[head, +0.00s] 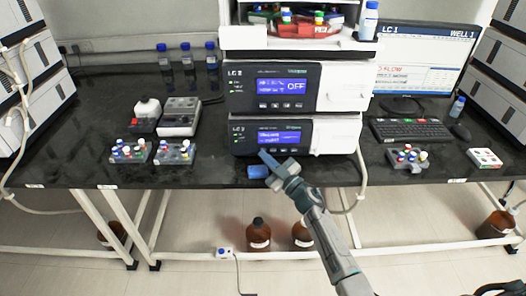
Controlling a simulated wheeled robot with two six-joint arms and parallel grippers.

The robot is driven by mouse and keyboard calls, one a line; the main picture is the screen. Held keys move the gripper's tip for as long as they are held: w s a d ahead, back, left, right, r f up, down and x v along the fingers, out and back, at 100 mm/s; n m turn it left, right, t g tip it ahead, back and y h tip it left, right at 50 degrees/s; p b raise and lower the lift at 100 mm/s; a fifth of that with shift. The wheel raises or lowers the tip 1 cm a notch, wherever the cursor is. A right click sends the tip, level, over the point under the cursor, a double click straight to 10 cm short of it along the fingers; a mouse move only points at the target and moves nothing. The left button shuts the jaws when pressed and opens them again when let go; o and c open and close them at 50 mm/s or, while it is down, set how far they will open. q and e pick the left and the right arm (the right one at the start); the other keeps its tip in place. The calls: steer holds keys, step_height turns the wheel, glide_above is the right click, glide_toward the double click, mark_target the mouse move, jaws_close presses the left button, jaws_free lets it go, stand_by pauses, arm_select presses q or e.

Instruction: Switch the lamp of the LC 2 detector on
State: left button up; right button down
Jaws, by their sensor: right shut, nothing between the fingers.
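Two white modules with black front panels are stacked in the middle of the bench. The lower module (334,134) has a blue screen (280,138) with small text that I cannot read. Both carry LC labels at the left, too small to read surely. My right gripper (265,156) is shut and empty, its tip at the lower module's front, below its screen. I cannot tell whether it touches. My left gripper is out of view.
Vial racks (129,152) stand left, another (408,159) right. A monitor (425,65) and keyboard (410,130) are at right. An open tray with red and coloured items (300,27) tops the stack.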

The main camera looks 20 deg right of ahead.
steer(key=shift+w+d, duration=0.1)
steer(key=shift+w, duration=0.05)
stand_by(0.3)
steer(key=shift+s+a+f+p, duration=0.2)
steer(key=shift+s+p, duration=0.25)
steer(key=shift+s, duration=0.3)
steer(key=shift+s+a, duration=0.1)
steer(key=shift+s+p, duration=0.3)
steer(key=shift+p, duration=0.05)
steer(key=shift+s+a+r+p, duration=0.1)
steer(key=shift+s+a+p, duration=0.2)
steer(key=shift+s, duration=0.35)
steer(key=shift+s+a+r+p, duration=0.15)
steer(key=shift+s+p, duration=0.25)
steer(key=shift+s, duration=0.2)
steer(key=shift+s+a+f+p, duration=0.2)
steer(key=shift+s+p, duration=0.1)
steer(key=shift+s, duration=0.45)
